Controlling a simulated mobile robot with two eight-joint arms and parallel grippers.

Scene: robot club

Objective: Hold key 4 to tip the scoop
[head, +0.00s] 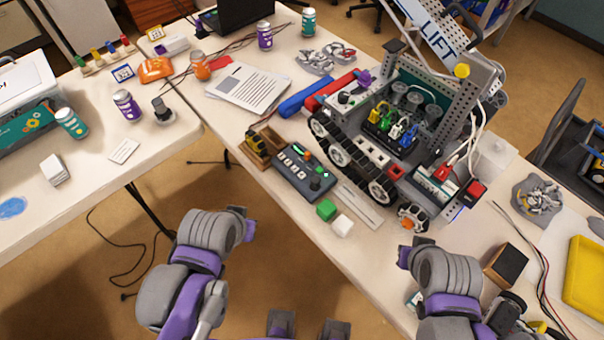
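A dark grey control box (319,189) with a row of small pale keys, a green key, an orange-red part and a black knob lies near the front edge of the table. The key numbers are too small to read, so I cannot tell which is key 4. Behind it stands a tracked robot (352,160) with a raised arm marked LIFT (437,38). I cannot clearly make out a scoop. My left gripper (249,230) is in front of the table, left of the box. My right gripper (404,255) is at the front edge, right of it. Both are largely hidden by my wrists and apart from the box.
A wooden tray (266,150) touches or nearly touches the box's left side. A green block (326,209), a white block (342,227) and a metal strip (361,207) lie close to its right. A dark-topped wooden block (507,264) and yellow tray (585,275) are at right.

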